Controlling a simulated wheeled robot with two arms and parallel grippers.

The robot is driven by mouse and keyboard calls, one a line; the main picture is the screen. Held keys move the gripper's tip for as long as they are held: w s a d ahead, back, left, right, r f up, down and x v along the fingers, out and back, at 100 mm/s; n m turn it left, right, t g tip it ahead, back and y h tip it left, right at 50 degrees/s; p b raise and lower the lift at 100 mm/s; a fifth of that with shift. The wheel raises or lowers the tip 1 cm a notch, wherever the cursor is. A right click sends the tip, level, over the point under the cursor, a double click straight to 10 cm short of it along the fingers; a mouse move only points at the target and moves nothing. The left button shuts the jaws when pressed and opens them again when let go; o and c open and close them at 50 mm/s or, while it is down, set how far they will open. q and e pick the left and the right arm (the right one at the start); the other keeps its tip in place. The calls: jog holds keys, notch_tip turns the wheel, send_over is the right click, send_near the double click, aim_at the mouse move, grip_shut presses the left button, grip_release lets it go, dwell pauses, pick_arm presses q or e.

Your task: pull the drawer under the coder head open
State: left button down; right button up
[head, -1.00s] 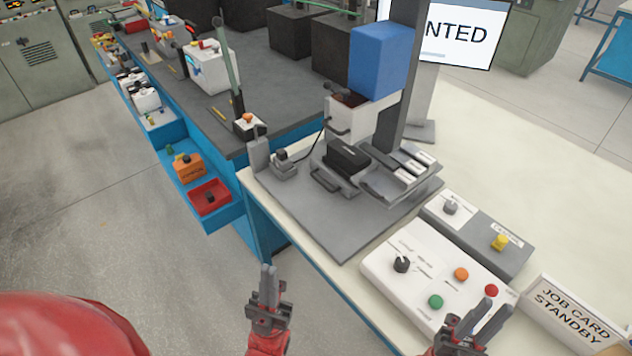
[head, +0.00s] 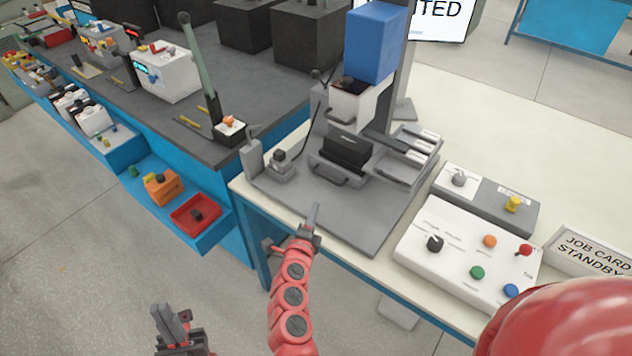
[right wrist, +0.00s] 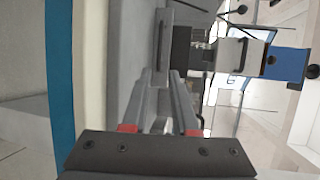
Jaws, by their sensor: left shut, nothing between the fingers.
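The coder stands on a grey base plate (head: 375,225). Its head is a white box (head: 357,108) with a blue block (head: 377,42) on top. Below it is a grey drawer unit with a black top (head: 347,150) and a bar handle (head: 328,176) on its front. My right gripper (head: 314,212) is over the plate's front edge, short of the handle and pointing toward it. In the right wrist view the fingers (right wrist: 162,85) are apart, and the drawer handle (right wrist: 162,30) shows ahead of them. My left gripper (head: 172,318) is shut and empty, low at the front left.
A control panel (head: 465,255) with knobs and buttons and a grey switch box (head: 490,195) stand right of the plate. A small grey device (head: 278,168) sits at the plate's left. A blue bench with a red tray (head: 196,214) is further left.

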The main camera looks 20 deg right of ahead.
aim_at(325, 189)
jog(key=x, duration=1.5)
jog(key=shift+d+f, duration=0.1)
grip_shut()
dwell(0.8)
